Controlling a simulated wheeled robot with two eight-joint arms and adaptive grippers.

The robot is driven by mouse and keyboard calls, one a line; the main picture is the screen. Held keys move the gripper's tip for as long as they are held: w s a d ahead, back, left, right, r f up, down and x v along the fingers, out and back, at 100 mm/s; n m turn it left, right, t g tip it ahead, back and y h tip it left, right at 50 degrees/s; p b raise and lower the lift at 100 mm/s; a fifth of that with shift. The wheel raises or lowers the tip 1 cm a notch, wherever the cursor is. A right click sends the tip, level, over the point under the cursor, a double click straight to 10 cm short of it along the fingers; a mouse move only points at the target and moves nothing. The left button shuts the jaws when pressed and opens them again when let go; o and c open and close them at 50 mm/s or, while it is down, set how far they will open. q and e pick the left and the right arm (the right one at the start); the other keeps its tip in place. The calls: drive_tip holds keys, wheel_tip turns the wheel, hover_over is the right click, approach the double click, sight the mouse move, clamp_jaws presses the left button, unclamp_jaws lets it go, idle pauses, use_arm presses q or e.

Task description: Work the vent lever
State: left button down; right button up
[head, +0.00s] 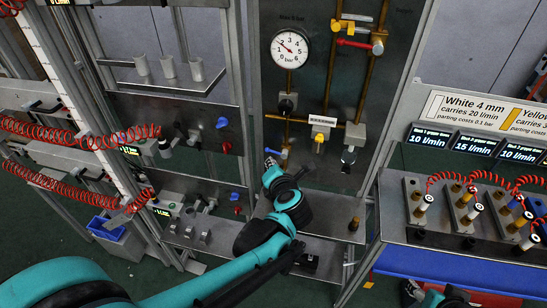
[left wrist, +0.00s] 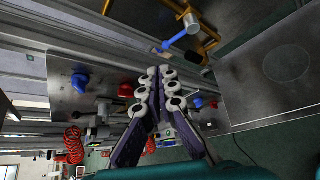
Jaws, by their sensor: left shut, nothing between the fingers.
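A blue lever (head: 283,153) sticks out at the lower left of the grey gauge panel (head: 270,100). No readable label tells whether it is the vent lever. In the left wrist view the blue lever (left wrist: 181,37) sits on a brass pipe just beyond my fingertips. My left gripper (head: 270,164) is shut and empty, close below the lever; I cannot tell whether they touch. It also shows in the left wrist view (left wrist: 158,72), fingers together. A red lever (head: 353,43) is higher on the panel. Part of my right arm shows at the bottom right; its finger state is unclear.
A pressure gauge (head: 290,48) and a yellow-handled valve (head: 319,138) are on the same panel. A blue knob (head: 222,122) and red knob (head: 227,147) are on the left frame. A bench (head: 400,225) with red coiled hoses stands at right.

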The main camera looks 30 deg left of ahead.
use_arm(q)
drive_tip(key=shift+s+d+r, duration=0.35)
drive_tip(key=shift+s+r, duration=0.2)
drive_tip(key=shift+s, duration=0.25)
drive_tip(key=shift+s, duration=0.1)
